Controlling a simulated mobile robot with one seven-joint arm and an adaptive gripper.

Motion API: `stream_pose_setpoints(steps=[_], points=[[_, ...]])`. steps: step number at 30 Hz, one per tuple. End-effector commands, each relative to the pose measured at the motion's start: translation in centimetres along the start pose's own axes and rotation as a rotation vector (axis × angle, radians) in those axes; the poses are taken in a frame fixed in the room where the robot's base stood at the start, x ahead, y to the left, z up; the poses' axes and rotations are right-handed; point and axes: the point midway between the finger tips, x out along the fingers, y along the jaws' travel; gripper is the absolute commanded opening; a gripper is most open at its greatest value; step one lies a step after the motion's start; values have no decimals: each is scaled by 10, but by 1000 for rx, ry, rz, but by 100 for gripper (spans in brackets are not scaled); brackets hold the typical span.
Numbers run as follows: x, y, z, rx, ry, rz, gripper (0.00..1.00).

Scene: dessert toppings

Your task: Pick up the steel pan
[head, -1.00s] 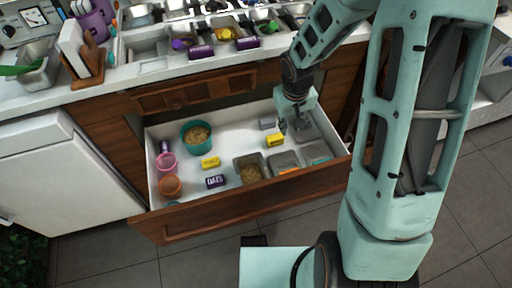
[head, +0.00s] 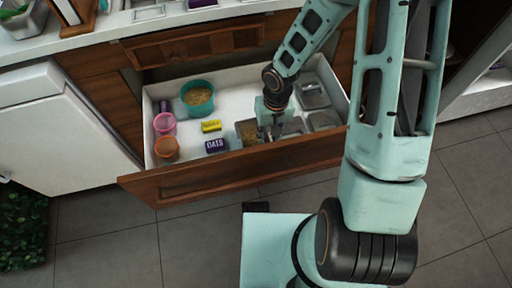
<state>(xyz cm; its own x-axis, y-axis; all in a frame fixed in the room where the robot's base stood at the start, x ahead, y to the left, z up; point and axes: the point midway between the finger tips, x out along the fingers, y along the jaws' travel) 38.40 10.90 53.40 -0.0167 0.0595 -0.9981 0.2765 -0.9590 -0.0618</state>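Several small steel pans sit in the open white drawer (head: 222,98). One steel pan (head: 312,95) is at the drawer's back right, and another steel pan (head: 323,120) is at its front right. A third steel pan (head: 293,128) is just right of my gripper (head: 268,132) and partly hidden by it. A pan with brown grains (head: 247,131) is just left of my gripper. My gripper points down among the pans near the drawer's front wall. Its fingertips are small and partly hidden, so I cannot tell whether they touch a pan.
A teal bowl of grains (head: 198,96), a pink cup (head: 165,123), an orange cup (head: 166,148), a yellow label block (head: 211,126) and a purple OATS block (head: 215,146) stand in the drawer's left half. The wooden drawer front (head: 220,172) rises close to my gripper.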

Motion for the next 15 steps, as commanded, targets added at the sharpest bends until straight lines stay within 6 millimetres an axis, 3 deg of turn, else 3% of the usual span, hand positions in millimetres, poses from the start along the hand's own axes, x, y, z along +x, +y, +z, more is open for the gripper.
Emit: stream_pose_setpoints(steps=[1, 5, 13, 15], points=[[13, 0, -2, 0, -2, -1, 22], [26, 0, -1, 0, -2, 0, 22], [27, 0, -2, 1, 0, 0, 22], [27, 0, -2, 1, 0, 1, 17]])
